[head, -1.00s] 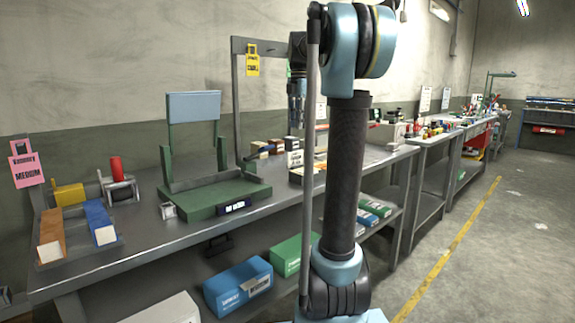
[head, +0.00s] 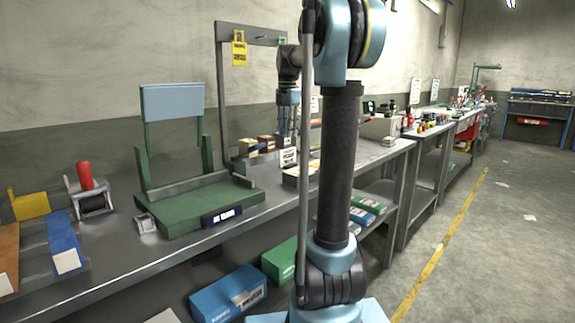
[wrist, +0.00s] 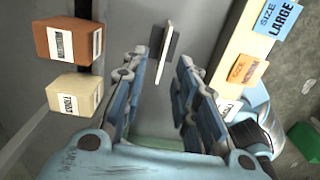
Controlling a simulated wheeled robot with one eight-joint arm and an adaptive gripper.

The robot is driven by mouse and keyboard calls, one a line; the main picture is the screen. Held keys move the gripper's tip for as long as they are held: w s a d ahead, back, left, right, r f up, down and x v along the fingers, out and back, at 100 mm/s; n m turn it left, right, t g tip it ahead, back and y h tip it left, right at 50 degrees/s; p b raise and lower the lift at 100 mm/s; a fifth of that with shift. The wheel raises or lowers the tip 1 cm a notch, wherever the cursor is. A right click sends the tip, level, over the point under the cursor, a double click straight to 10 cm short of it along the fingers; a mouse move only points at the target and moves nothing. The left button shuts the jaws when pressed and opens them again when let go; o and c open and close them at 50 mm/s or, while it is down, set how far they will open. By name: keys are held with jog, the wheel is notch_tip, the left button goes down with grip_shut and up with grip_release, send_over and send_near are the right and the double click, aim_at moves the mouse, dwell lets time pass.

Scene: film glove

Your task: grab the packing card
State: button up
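I cannot tell for certain which item is the packing card. A thin upright card or plate (wrist: 165,45), pale on one face and dark on the other, stands nearly edge-on ahead of my gripper (wrist: 160,78) in the wrist view. My gripper is open, with its blue-padded fingers apart and nothing between them. In the head view, my gripper (head: 287,122) points down over the bench, above a white lettered label (head: 287,158). A yellow tag (head: 239,52) hangs on the grey frame behind it.
The grey bench (head: 120,245) carries a green stand (head: 195,208) left of my gripper. Small boxes (wrist: 74,42) lie left of the fingers in the wrist view. A tan rack with size labels (wrist: 247,68) is on the right.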

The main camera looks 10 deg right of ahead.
send_near(288, 164)
jog(key=shift+w+f, duration=0.2)
jog(key=shift+w, duration=0.3)
jog(key=shift+s+f, duration=0.15)
jog(key=shift+f, duration=1.2)
jog(key=shift+s+f, duration=0.1)
jog(key=shift+f, duration=1.25)
jog(key=shift+f, duration=0.25)
grip_shut()
